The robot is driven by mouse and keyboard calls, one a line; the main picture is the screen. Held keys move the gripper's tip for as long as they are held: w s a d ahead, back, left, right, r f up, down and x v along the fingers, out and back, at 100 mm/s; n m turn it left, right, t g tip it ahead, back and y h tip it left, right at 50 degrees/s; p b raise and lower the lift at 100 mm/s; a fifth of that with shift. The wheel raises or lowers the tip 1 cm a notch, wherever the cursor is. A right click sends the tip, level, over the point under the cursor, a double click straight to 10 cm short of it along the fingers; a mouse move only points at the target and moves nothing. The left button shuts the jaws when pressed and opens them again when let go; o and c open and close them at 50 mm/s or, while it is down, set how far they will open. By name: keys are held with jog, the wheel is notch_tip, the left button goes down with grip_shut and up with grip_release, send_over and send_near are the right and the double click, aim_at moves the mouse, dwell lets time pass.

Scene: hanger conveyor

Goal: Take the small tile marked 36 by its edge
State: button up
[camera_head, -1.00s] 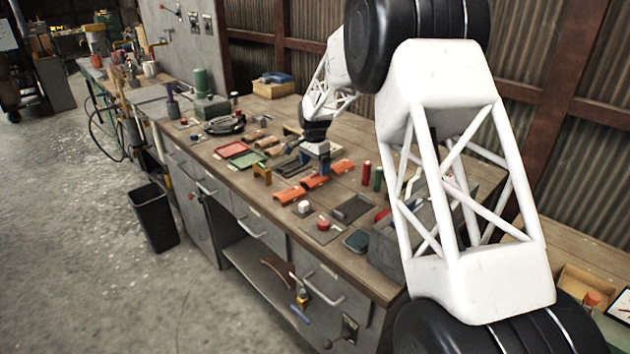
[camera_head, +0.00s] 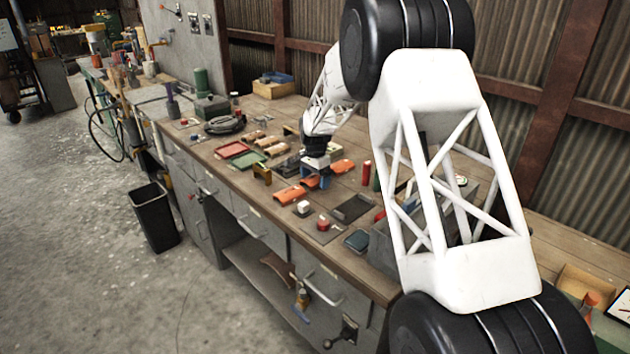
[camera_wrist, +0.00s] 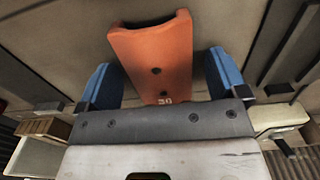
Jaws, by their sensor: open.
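An orange, curved tile (camera_wrist: 152,60) lies between the two blue fingers of my gripper (camera_wrist: 161,78) in the wrist view. A pale number on its near end, close to the gripper body, is partly cut off and reads like 30 or 36. My gripper is open, with a gap showing on each side of the tile. In the head view my gripper (camera_head: 315,174) is low over the middle orange tile (camera_head: 311,183), partly hiding it. Other orange tiles lie at the near left (camera_head: 290,195) and far right (camera_head: 343,166); their marks are too small to read.
A red tray (camera_head: 232,150), a green tray (camera_head: 247,160) and several tan pieces (camera_head: 265,145) lie left of my gripper. A yellow-brown block (camera_head: 262,175) stands nearby. A dark tray (camera_head: 353,208) and a red knob on a plate (camera_head: 323,225) are nearer the front edge.

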aim_at(315, 176)
jog(key=shift+c, duration=0.3)
jog(key=c, duration=1)
jog(key=shift+r, duration=0.15)
jog(key=shift+r, duration=4.9)
